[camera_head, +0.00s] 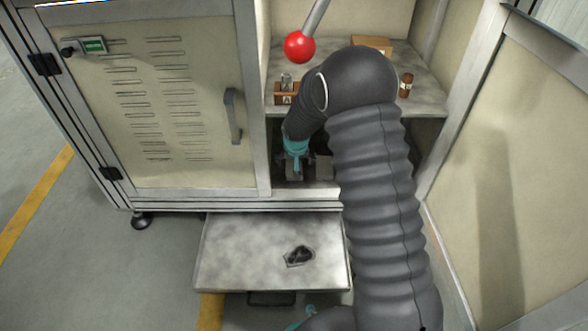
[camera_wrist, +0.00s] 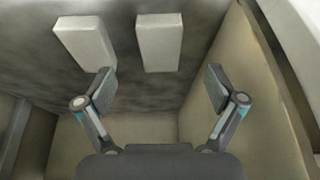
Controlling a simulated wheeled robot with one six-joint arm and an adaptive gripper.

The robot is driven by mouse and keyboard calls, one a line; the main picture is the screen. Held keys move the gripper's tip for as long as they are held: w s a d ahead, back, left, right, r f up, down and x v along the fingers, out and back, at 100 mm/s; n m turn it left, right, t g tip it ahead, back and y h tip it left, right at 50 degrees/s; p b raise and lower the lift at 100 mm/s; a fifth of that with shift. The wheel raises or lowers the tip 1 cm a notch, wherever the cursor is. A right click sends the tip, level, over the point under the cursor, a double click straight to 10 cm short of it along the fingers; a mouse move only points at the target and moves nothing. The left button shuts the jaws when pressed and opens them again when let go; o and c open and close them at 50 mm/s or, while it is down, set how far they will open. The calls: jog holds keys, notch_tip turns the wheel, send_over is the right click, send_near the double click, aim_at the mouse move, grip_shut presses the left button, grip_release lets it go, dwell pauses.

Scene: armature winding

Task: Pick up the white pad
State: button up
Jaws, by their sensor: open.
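Two white pads show in the wrist view, the left pad (camera_wrist: 88,42) slightly turned and the right pad (camera_wrist: 159,45) nearly straight. Both rest on a grey mottled surface and are a small gap apart. My gripper (camera_wrist: 158,90) is open and empty. The right pad lies ahead of the gap between its fingers; the left pad lies ahead of the left finger. No finger visibly touches a pad. In the head view, my arm reaches into the lower part of the cabinet, and the fingers and pads there are mostly hidden or too small to tell.
The cabinet's tan side wall (camera_wrist: 255,95) stands close to the right finger. A shelf (camera_head: 432,95) sits above, with a small brown box (camera_head: 372,45) and a brown bottle (camera_head: 405,85). A red ball knob (camera_head: 299,47) hangs near my arm. A pulled-out tray (camera_head: 235,265) lies below.

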jog(key=x, duration=0.8)
jog(key=shift+b, duration=0.4)
jog(key=c, duration=1)
